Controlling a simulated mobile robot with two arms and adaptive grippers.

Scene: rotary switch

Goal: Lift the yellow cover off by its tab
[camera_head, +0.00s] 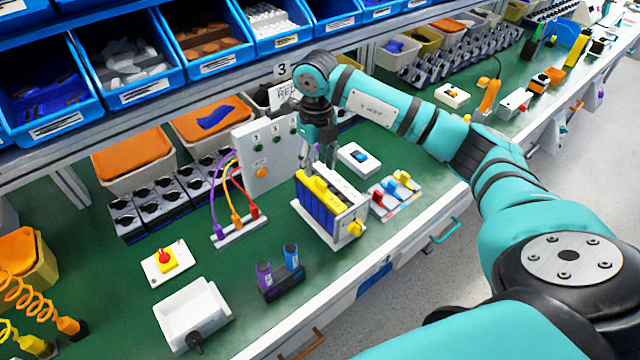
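The yellow cover (318,194) lies as a long yellow strip on top of a blue and white box (332,215) near the middle of the bench. A yellow rotary knob (355,228) sits on the box's right face. My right gripper (322,163) points down just behind and above the far end of the cover. It is small and partly lost against the grey panel, so its finger gap and any contact with the cover or its tab cannot be made out. My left gripper is not in view.
A grey panel (262,165) with plugged cables stands left of the box. A white switch block (358,158) and a tray of coloured parts (397,193) are to its right. Purple and blue cylinders (280,272) stand in front. Blue bins (125,65) hang above.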

